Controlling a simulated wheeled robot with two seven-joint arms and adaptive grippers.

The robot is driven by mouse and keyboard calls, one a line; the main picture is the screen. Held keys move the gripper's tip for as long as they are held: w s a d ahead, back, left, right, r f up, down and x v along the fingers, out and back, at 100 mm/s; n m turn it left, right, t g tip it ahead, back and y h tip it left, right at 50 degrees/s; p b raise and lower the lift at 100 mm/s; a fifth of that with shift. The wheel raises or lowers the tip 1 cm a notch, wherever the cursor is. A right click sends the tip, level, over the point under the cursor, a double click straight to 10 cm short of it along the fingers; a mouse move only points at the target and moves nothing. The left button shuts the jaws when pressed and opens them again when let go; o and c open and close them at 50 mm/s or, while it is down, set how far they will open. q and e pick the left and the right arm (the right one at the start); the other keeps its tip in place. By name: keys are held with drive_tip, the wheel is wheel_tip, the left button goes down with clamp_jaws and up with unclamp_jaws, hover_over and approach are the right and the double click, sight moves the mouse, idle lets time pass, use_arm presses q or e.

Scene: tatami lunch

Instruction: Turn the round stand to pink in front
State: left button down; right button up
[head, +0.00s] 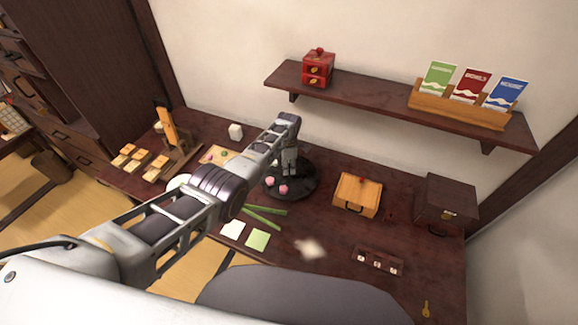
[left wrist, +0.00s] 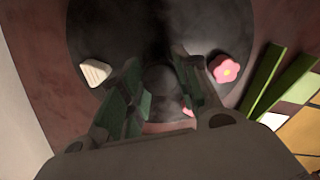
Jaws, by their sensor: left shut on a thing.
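The round stand (head: 304,188) is a dark disc on the table, with pink pieces (head: 283,189) on its near left side. It fills the upper part of the left wrist view (left wrist: 120,35). There a pink flower piece (left wrist: 224,68) lies at right and a white ridged piece (left wrist: 95,72) at left; a bit of pink shows between the fingers. My left gripper (head: 289,163) reaches down over the stand's middle. Its fingers (left wrist: 157,85) are closed on the stand's dark central part, which they largely hide. My right gripper is not in view.
Green strips (head: 265,216) and a pale green card (head: 257,239) lie just in front of the stand. An orange box (head: 358,195) stands to the right, and a dark box (head: 446,200) beyond it. A wall shelf (head: 375,94) hangs above. A wooden rack (head: 177,155) stands at left.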

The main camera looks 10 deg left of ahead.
use_arm(q)
drive_tip(key=shift+n, duration=1.5)
drive_tip(key=c, duration=1)
unclamp_jaws()
drive_tip(key=shift+r, duration=0.2)
wheel_tip(320, 180, up, 12)
drive_tip(key=shift+f, duration=0.2)
drive_tip(key=shift+f, duration=0.1)
